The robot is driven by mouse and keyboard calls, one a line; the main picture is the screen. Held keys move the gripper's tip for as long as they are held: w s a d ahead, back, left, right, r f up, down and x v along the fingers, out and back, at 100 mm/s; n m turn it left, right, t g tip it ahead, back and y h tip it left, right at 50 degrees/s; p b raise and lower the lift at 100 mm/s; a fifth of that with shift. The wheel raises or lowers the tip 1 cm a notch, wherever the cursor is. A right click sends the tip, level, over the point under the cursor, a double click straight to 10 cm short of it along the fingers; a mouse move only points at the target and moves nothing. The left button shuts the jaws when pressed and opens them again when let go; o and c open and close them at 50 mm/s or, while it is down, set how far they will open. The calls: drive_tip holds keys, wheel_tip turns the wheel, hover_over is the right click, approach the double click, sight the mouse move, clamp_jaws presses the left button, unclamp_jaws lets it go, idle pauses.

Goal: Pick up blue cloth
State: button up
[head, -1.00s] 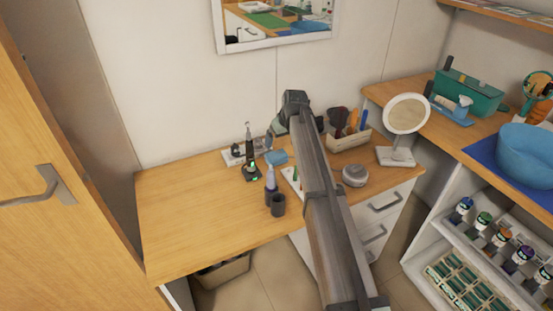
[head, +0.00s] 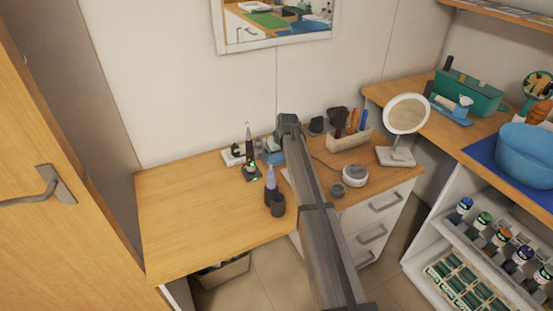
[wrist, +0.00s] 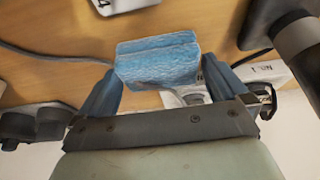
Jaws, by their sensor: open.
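The blue cloth (wrist: 158,60) is a small folded bundle lying on the wooden desk, in the upper middle of the wrist view. My gripper (wrist: 161,72) is open, with its two bluish fingers apart at the left and right of the cloth's near edge. I cannot tell whether they touch it. In the head view my gripper (head: 273,151) is low over the back of the desk, and my arm and hand hide most of the cloth there.
A brush holder (head: 348,139), round mirror (head: 407,115) and round white jar (head: 354,175) stand to the right. The desk's left part is clear.

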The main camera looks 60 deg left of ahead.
sight(276, 155)
drive_tip(key=shift+a+f, duration=0.2)
drive_tip(key=shift+f, duration=0.35)
drive_tip(key=c, duration=0.7)
drive_tip(key=shift+o, duration=0.2)
drive_tip(key=shift+r, duration=0.1)
wheel_tip(276, 155, up, 10)
drive_tip(key=shift+f, duration=0.1)
